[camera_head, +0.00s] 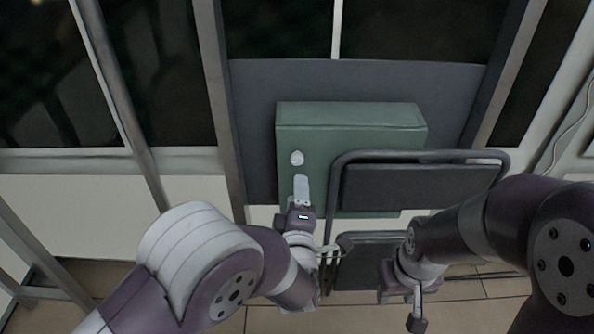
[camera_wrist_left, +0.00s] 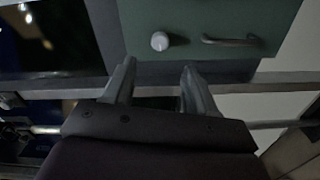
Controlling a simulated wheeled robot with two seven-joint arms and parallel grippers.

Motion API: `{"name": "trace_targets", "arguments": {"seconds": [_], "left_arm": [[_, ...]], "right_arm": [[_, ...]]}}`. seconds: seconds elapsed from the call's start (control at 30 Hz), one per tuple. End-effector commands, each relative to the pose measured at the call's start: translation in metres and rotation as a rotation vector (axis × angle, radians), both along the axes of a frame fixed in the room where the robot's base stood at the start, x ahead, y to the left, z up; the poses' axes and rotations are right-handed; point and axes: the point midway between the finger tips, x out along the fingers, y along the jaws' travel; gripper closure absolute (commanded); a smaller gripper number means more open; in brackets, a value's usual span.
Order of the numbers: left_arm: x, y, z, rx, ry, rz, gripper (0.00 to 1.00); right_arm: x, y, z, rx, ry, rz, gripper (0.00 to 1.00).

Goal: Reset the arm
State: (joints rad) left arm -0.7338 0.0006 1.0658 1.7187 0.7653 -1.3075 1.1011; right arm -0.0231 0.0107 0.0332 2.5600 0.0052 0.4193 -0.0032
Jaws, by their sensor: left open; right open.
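My left gripper (camera_head: 302,182) reaches up in front of the green box in the head view. Its two fingers are seen edge-on there, just below the round white knob. In the left wrist view my left gripper (camera_wrist_left: 158,66) is open, with nothing between its fingers. The fingertips point at the lower edge of the green box's front and look apart from the knob. My right gripper (camera_head: 417,318) hangs low at the right in the head view. It is open and I see nothing held in it.
The green box (camera_head: 350,116) stands against a grey panel (camera_head: 255,95). It bears a white knob (camera_head: 297,158) and, in the left wrist view, a bar handle (camera_wrist_left: 230,41). A dark chair with a tube frame (camera_head: 425,186) stands before it, between my arms.

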Motion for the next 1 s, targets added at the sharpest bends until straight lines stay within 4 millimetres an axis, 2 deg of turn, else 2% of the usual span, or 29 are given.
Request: {"name": "trace_targets", "arguments": {"seconds": [0.1,0.2,0.73,0.77,0.83,0.9,0.97,1.0], "left_arm": [[-0.018,-0.001,0.001,0.000,0.001,-0.002,0.43],[-0.025,0.000,0.000,0.000,0.000,0.000,0.43],[-0.026,0.000,-0.004,0.041,0.015,-0.003,0.43],[-0.026,-0.003,-0.012,0.083,0.053,-0.019,0.43],[-0.035,-0.016,-0.046,0.240,0.206,-0.121,0.43],[-0.058,-0.035,-0.081,0.469,0.402,-0.328,0.43],[-0.082,-0.034,-0.102,0.674,0.564,-0.519,0.43],[-0.097,-0.025,-0.110,0.792,0.654,-0.636,0.43]], "right_arm": [[0.000,0.000,0.004,0.000,0.000,0.000,0.57],[0.000,0.000,0.004,0.000,0.000,0.000,0.57],[0.000,0.000,0.004,0.000,0.000,0.000,0.57],[0.000,0.000,0.004,0.000,0.000,0.000,0.57],[0.000,0.000,0.004,0.000,0.000,0.000,0.57],[0.000,0.000,0.004,0.000,0.000,0.000,0.57],[0.000,0.000,0.004,0.000,0.000,0.000,0.57],[0.000,0.000,0.004,0.000,0.000,0.000,0.57]]}}
